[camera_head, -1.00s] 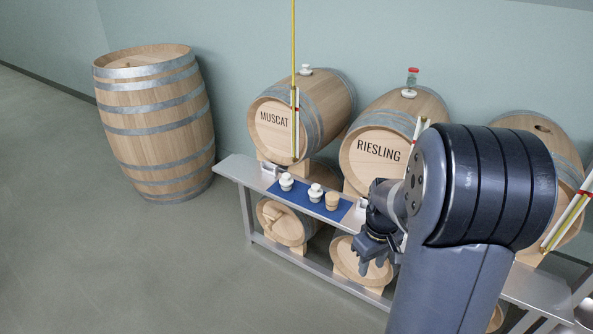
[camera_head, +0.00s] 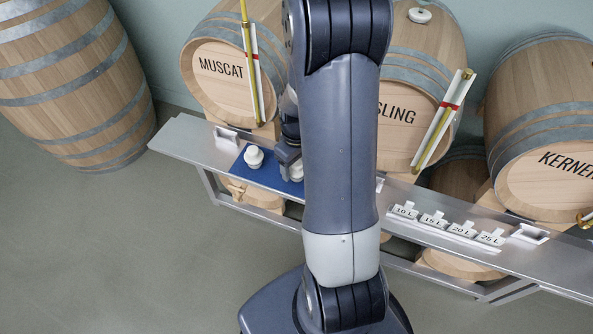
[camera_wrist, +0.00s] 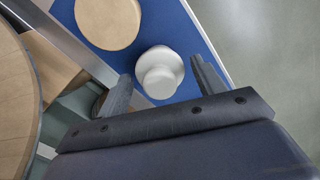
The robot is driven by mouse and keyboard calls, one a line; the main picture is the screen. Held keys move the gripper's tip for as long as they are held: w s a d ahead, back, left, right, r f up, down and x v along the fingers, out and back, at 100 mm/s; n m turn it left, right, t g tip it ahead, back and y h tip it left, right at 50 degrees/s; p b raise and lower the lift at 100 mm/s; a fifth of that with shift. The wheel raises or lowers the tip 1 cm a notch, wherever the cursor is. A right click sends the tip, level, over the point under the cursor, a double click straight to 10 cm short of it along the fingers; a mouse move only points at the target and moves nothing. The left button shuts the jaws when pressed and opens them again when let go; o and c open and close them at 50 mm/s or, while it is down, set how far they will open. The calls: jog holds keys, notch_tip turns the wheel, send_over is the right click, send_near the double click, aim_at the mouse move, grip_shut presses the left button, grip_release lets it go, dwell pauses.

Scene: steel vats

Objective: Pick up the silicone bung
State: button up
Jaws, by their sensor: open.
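In the wrist view, one white stepped, round piece (camera_wrist: 159,73) lies between the two fingertips of my open gripper (camera_wrist: 160,74), with nothing clasped. A tan wooden disc-topped piece (camera_wrist: 108,20) stands beside it on the mat.
Barrels marked MUSCAT (camera_head: 221,70) and RIESLING (camera_head: 398,115) stand behind the shelf (camera_head: 192,143), with gauge tubes in front. Volume tags (camera_head: 433,219) stand farther right. A large upright barrel (camera_head: 70,85) is at the left. Open floor lies in front.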

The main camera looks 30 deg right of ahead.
jog(key=shift+f, duration=0.45)
jog(key=shift+c, duration=0.2)
jog(key=c, duration=0.8)
jog(key=shift+r, duration=0.1)
